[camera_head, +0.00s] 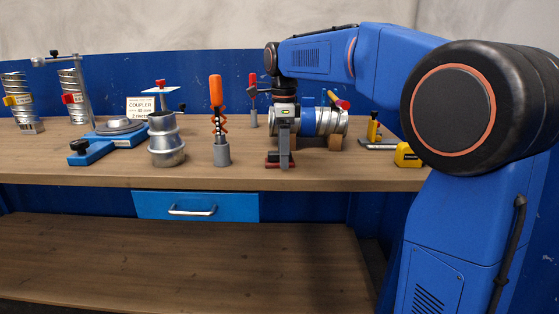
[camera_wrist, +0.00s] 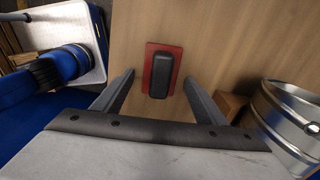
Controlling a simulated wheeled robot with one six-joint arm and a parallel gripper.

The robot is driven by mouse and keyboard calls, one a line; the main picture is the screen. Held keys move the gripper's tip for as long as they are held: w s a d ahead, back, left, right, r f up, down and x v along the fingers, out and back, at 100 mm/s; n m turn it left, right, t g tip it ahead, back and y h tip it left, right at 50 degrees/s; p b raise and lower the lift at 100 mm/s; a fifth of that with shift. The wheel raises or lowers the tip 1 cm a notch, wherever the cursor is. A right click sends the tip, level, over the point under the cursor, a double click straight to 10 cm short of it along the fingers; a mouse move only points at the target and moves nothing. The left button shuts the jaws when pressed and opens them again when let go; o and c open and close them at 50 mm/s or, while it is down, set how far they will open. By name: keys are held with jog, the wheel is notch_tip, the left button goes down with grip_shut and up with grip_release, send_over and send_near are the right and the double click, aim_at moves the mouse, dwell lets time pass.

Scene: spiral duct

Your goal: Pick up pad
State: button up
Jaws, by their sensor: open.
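The pad (camera_wrist: 161,73) is a dark grey block on a thin red base, lying on the wooden bench top in the wrist view. In the head view its red base (camera_head: 273,160) shows low beside my gripper, which partly hides it. My gripper (camera_wrist: 160,84) is open, its two grey fingers reaching down on either side of the pad with bare wood between finger and pad on both sides. In the head view my gripper (camera_head: 284,160) points straight down at the bench. Nothing is held.
A silver duct (camera_head: 327,121) with a blue band lies on wooden blocks right behind my gripper; its metal end (camera_wrist: 290,115) shows in the wrist view. An orange-handled tool (camera_head: 217,92) stands in a grey holder to the left. A metal coupler (camera_head: 166,140) stands farther left. A yellow tape measure (camera_head: 407,155) lies right.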

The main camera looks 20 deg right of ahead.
jog(key=shift+f, duration=0.2)
jog(key=c, duration=1.3)
jog(key=shift+r, duration=0.1)
notch_tip(320, 180, up, 10)
jog(key=shift+f, duration=0.1)
